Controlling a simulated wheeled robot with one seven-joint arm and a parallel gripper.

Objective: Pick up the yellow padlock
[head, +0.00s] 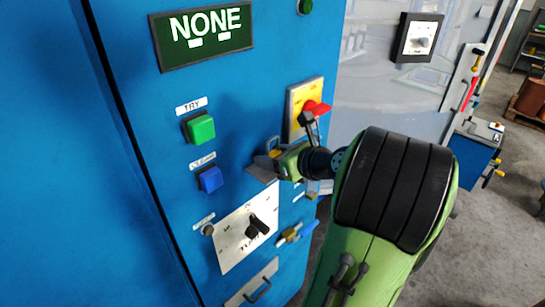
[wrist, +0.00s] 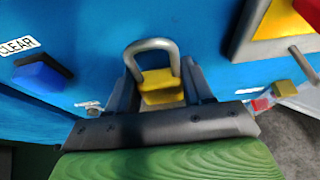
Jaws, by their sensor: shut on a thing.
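The yellow padlock (wrist: 161,88) with its grey shackle is between the two fingers of my gripper (wrist: 160,76) in the wrist view. The fingers are shut on its body. The shackle stands up beyond the fingertips, with the blue cabinet behind it. In the head view my gripper (head: 267,163) is in front of the cabinet face.
The blue cabinet (head: 130,60) carries a green TRY button (head: 200,128), a blue button (head: 210,179), a dial plate (head: 235,240) and a red switch on a yellow plate (head: 294,95). Another small yellow padlock-like piece (wrist: 284,88) shows at the wrist view's right. Open floor (head: 490,240) lies right.

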